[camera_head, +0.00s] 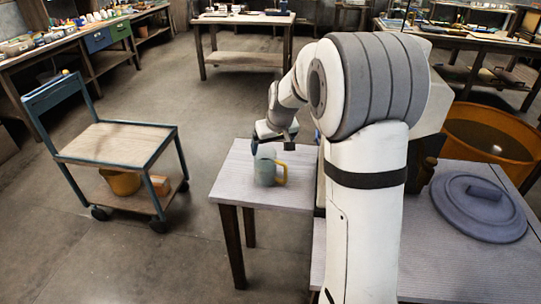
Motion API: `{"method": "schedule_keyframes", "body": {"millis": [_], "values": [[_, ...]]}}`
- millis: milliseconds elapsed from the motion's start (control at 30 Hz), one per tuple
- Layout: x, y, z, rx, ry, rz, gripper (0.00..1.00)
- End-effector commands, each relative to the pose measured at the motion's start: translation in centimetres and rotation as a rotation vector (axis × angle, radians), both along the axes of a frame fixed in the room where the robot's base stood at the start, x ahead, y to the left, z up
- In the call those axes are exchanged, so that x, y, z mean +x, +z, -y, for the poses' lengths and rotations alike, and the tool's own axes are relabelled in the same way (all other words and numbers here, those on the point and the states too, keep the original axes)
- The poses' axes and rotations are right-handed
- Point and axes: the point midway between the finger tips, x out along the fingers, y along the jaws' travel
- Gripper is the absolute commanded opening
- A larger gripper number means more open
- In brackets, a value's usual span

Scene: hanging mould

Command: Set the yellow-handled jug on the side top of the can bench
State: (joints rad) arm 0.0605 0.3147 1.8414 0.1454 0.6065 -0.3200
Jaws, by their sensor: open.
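The jug (265,171) is pale grey-green with a yellow handle (281,174) on its right side. It stands upright on a small light wooden side top (235,180) with dark legs, beside the larger bench. My gripper (268,145) is just above and behind the jug, pointing down towards it. It is open, and the jug is not between closed fingers. Whether a fingertip touches the jug's rim cannot be told from this view.
A blue-framed trolley (118,143) stands to the left, with an orange bowl (121,182) on its lower shelf. A round grey lid (478,206) lies on the bench at right, near an orange tub (492,135). Floor between trolley and side top is clear.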

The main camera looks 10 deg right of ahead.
Motion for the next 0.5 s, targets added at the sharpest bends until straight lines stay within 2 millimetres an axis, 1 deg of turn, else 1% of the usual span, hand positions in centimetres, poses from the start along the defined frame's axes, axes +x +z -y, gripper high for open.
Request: {"method": "schedule_keyframes", "body": {"millis": [67, 167, 267, 300, 333, 367, 400, 467, 500], "values": [[-0.8, 0.7, -0.1, 0.001, -0.003, -0.001, 0.91], [-3.4, 2.0, -0.3, 0.001, -0.011, -0.015, 0.91], [-7.8, 3.5, -0.7, 0.004, -0.028, -0.039, 0.91], [-9.8, 4.1, -0.8, 0.004, -0.038, -0.05, 0.91], [-11.5, 4.4, -0.9, 0.004, -0.044, -0.06, 0.91], [-13.1, 4.7, -1.0, 0.003, -0.053, -0.069, 0.91], [-15.3, 4.9, -1.1, 0.003, -0.063, -0.084, 0.91], [-18.5, 5.1, -1.2, 0.001, -0.077, -0.102, 0.91], [-20.5, 5.2, -1.2, -0.001, -0.088, -0.113, 0.91]]}}
